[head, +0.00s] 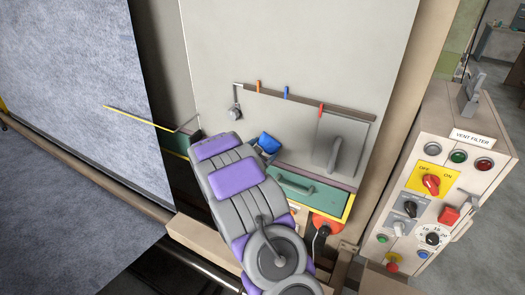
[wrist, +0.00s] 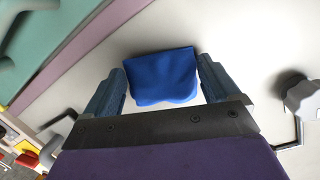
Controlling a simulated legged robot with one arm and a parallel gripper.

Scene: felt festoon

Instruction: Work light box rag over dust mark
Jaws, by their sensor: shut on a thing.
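The blue rag (head: 268,142) shows just past the end of my arm, in front of a pale upright panel (head: 300,45). In the wrist view the folded rag (wrist: 160,75) sits between the two fingers of my gripper (wrist: 162,70). My gripper (head: 264,146) is shut on the rag and mostly hidden by my arm in the head view. The pale surface (wrist: 235,30) lies behind the rag; I cannot tell whether the rag touches it. No dust mark can be made out in either view.
A green drawer (head: 300,188) with a handle and a grey plate (head: 340,145) with a handle are right of my gripper. A grey knob (head: 234,113) hangs on the left. A control box (head: 440,180) stands at far right, a blue-grey felt sheet (head: 75,85) at left.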

